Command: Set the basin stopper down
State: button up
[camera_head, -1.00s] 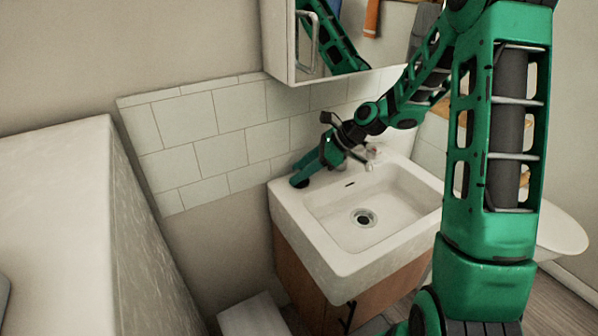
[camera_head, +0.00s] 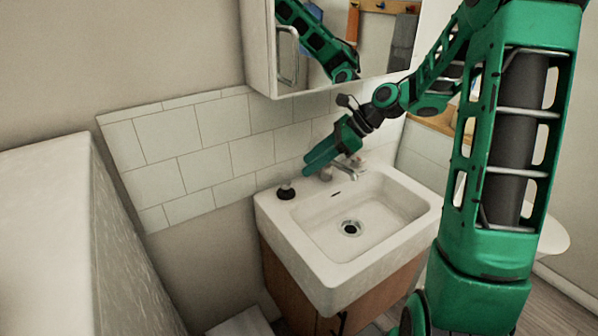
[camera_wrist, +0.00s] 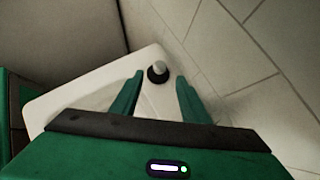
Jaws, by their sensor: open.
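The basin stopper (camera_head: 286,191), dark with a pale knob on top, stands upright on the back left corner of the white sink's rim (camera_head: 268,207). In the wrist view the stopper (camera_wrist: 158,72) shows ahead of and between the fingertips, apart from both. My gripper (camera_head: 318,165) is above the back edge of the sink, up and to the right of the stopper. In the wrist view my gripper (camera_wrist: 160,77) has its two green fingers spread, with nothing between them.
The faucet (camera_head: 347,170) stands at the back of the sink, just below and right of my gripper. The tiled wall (camera_head: 205,150) is close behind. A mirrored cabinet (camera_head: 258,45) hangs above. The basin with its open drain (camera_head: 351,228) is empty.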

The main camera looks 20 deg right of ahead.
jog(key=s+d+n+g+h, duration=0.1)
jog(key=s+n, duration=0.4)
jog(key=s, duration=0.6)
jog(key=s+d+n+g+h, duration=0.1)
jog(key=s+d+n+h, duration=0.3)
jog(key=s, duration=0.7)
jog(key=s+d+r+n+g+h, duration=0.1)
jog(key=s+d+n, duration=0.4)
jog(key=s, duration=0.7)
jog(key=n+g+h, duration=0.1)
jog(key=n, duration=0.1)
jog(key=shift+n+h, duration=0.4)
